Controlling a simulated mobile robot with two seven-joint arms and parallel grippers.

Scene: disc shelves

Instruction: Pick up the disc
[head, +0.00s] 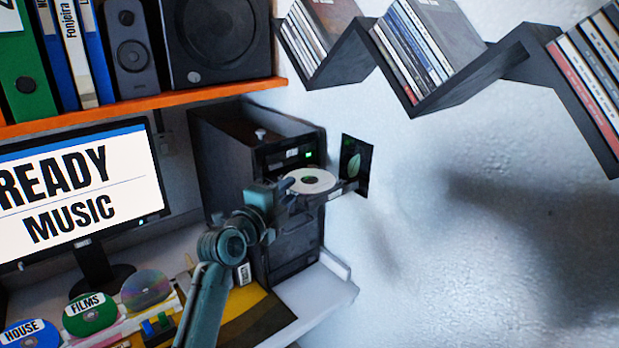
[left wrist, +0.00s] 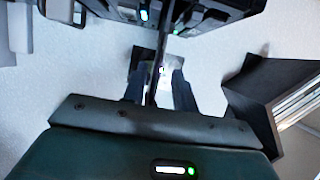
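A white disc (head: 311,180) with a hole in its middle lies on the pulled-out drive tray (head: 338,191) of the black computer tower (head: 255,160). My left gripper (head: 288,191) is at the disc's left edge, in front of the tower. In the left wrist view my left gripper (left wrist: 158,88) has its two fingers apart. A thin dark edge (left wrist: 157,65) runs between them with gaps on both sides; I cannot tell whether it is disc or tray. The fingertips are partly hidden in the head view. My right gripper is not in view.
Discs labelled FILMS (head: 90,314) and HOUSE (head: 30,335) and a shiny disc (head: 146,289) stand on the desk, left of my arm. A monitor (head: 80,190) is behind them. An orange shelf (head: 150,103) is above. A zigzag rack (head: 470,75) of cases hangs right.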

